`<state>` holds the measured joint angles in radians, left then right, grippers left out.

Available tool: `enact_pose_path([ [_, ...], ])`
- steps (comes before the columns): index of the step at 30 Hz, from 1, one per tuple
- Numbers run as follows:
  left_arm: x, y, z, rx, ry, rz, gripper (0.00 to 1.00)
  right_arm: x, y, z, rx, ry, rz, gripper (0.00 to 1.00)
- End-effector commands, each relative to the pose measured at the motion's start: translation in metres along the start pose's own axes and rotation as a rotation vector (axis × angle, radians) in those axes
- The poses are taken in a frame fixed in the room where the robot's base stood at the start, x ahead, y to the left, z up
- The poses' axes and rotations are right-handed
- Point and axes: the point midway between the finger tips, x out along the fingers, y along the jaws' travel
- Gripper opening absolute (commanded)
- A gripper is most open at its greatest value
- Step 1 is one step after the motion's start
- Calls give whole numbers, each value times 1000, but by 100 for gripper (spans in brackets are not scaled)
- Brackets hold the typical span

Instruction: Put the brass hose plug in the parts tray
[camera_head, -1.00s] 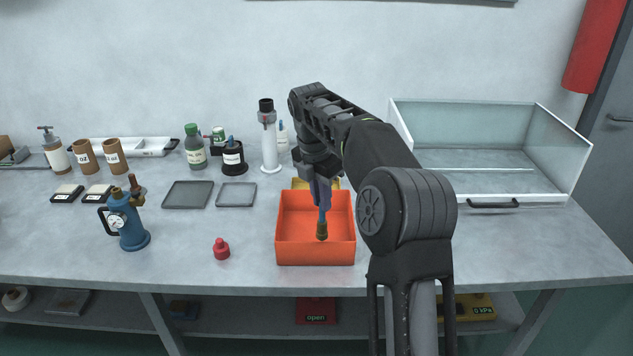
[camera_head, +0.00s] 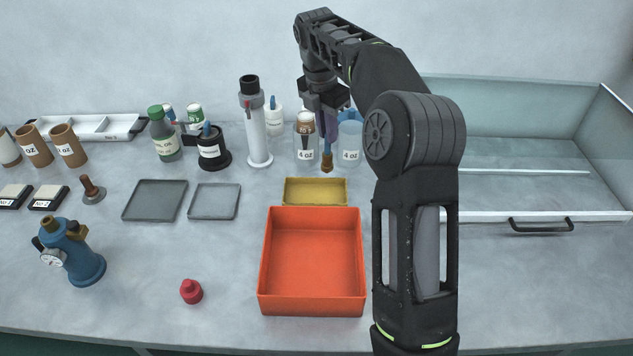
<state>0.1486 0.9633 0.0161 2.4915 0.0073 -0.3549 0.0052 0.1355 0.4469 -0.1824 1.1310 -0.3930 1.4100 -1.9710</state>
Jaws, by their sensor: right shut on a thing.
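My right gripper (camera_head: 325,132) points down beyond the yellow tray and above the bench. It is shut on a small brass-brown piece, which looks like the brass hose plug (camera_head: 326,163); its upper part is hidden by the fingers. The orange open tray (camera_head: 312,308), which may be the parts tray, stands nearer and is empty. A small yellow tray (camera_head: 315,184) sits just behind it. My left gripper is not in view.
Flat grey trays (camera_head: 155,200), a red cap (camera_head: 191,292) and a blue pump (camera_head: 75,252) are on the left. A glass-sided case (camera_head: 530,190) is on the right.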

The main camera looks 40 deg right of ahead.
Motion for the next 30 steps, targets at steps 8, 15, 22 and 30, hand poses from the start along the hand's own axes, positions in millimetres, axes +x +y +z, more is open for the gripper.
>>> enact_pose_path([
  [8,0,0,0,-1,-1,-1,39,0,0,0,0,0,0,0],
  [15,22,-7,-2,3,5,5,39,32,0,-5,-1,1,-2,0],
  [22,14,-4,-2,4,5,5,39,58,0,-9,0,0,-2,0],
  [30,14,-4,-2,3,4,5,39,62,0,-9,0,0,1,0],
])
